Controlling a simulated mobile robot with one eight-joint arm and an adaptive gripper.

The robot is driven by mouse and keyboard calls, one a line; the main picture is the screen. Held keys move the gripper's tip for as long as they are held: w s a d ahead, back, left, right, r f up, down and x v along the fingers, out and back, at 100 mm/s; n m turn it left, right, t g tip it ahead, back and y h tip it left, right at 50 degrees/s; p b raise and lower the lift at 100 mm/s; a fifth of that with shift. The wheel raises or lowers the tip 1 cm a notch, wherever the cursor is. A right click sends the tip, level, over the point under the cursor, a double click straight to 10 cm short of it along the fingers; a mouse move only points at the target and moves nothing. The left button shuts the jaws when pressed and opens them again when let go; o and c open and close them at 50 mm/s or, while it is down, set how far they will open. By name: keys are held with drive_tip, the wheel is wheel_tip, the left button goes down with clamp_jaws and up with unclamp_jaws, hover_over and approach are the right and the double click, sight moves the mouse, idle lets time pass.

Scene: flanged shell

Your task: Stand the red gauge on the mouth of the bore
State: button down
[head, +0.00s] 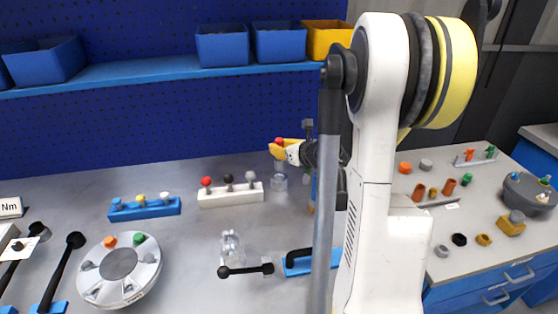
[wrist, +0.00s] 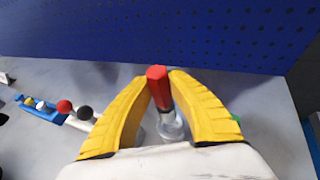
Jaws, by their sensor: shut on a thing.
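The red gauge (wrist: 157,85), with a red faceted top and a grey shank, is held between the yellow fingers of my gripper (wrist: 158,100). In the head view its red top (head: 280,141) shows just above my gripper (head: 278,152). A clear, glassy cylindrical part (head: 280,182) stands on the bench below my gripper. In the wrist view this clear part (wrist: 171,127) shows beneath the gauge's shank. I cannot tell whether the gauge's lower end touches it or is above it.
A white rack (head: 231,197) with red, black and grey knobs is left of the clear part. A blue rack (head: 145,210), a round grey dial tray (head: 118,270) and another clear part (head: 231,246) are on the bench. My arm hides the bench's right part.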

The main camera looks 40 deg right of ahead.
sight(279, 159)
drive_tip(key=shift+f+b, duration=0.95)
drive_tip(key=shift+f, duration=0.95)
drive_tip(key=shift+f, duration=0.25)
drive_tip(key=c, duration=1.4)
unclamp_jaws()
drive_tip(key=shift+o, duration=0.2)
drive_tip(key=shift+r, duration=0.15)
